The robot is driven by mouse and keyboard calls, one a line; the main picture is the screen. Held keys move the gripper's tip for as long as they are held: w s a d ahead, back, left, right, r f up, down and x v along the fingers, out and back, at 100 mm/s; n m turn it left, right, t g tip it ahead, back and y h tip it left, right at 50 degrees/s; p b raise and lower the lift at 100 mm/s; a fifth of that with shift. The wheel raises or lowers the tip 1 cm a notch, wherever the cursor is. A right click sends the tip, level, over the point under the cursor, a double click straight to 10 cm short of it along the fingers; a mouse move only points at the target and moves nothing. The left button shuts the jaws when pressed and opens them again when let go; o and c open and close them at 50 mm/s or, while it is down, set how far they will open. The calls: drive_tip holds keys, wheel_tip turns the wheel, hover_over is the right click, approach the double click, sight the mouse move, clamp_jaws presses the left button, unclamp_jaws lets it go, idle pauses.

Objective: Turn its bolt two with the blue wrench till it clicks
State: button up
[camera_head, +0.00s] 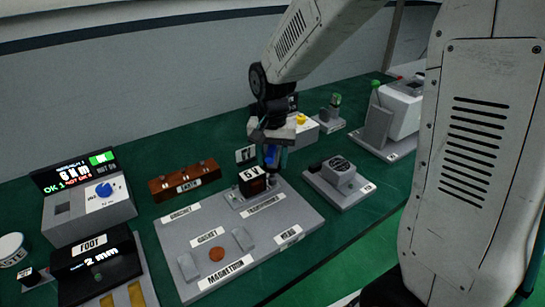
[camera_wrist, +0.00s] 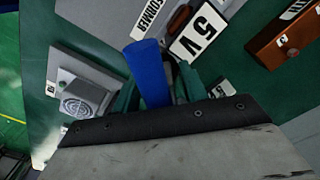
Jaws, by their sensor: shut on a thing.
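My gripper (camera_head: 272,150) is shut on the blue wrench (camera_wrist: 148,72), which points away from the wrist camera. Only a small blue piece of the wrench (camera_head: 270,157) shows between the fingers in the head view. The wrench's far end is near this block and tag. I cannot tell whether it touches a bolt. Bolt two cannot be made out in either view.
A grey display box (camera_head: 88,213) and a black FOOT box (camera_head: 95,262) stand at the left. A brown rack (camera_head: 183,182) lies behind the board. A grey fixture with a round grille (camera_head: 340,180) is on the right. A white machine (camera_head: 398,108) stands at the far right.

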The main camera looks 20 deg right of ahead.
drive_tip(key=n, duration=0.4)
drive_tip(key=shift+n, duration=0.3)
drive_tip(key=shift+f, duration=0.1)
drive_tip(key=n, duration=0.4)
drive_tip(key=shift+d, duration=0.1)
drive_tip(key=shift+n, duration=0.3)
drive_tip(key=n, duration=0.4)
drive_tip(key=shift+n, duration=0.3)
